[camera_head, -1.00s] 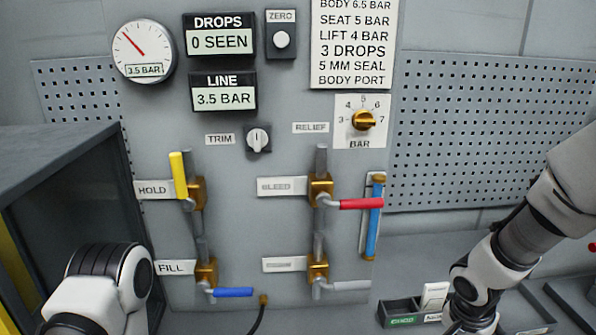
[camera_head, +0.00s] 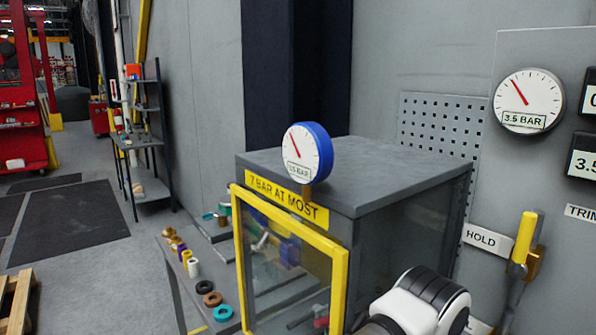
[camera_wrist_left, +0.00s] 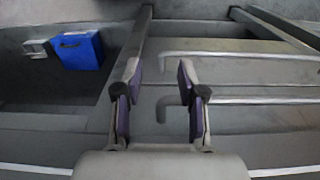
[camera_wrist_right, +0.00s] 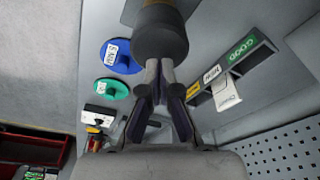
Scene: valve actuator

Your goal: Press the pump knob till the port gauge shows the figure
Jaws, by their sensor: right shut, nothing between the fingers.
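A blue-rimmed gauge (camera_head: 307,152) stands on the grey cabinet in the head view. Its face is turned partly away and its small readout looks like 3.5 BAR, with the first digit unclear. A white wall gauge (camera_head: 528,101) reads 3.5 BAR. A dark round knob (camera_wrist_right: 160,38) with a brass part above it is in the right wrist view. My right gripper (camera_wrist_right: 159,68) is shut and empty, its fingertips at the knob's near face; I cannot tell whether they touch. My left gripper (camera_wrist_left: 158,72) is open and empty, above grey framework with bent metal rods.
The cabinet has a yellow-framed clear door (camera_head: 341,290) and a "7 BAR AT MOST" label. The yellow HOLD lever (camera_head: 524,238) is at the right. The right wrist view shows a blue disc (camera_wrist_right: 122,56), a green disc (camera_wrist_right: 113,90) and a GOOD-labelled tray (camera_wrist_right: 254,57).

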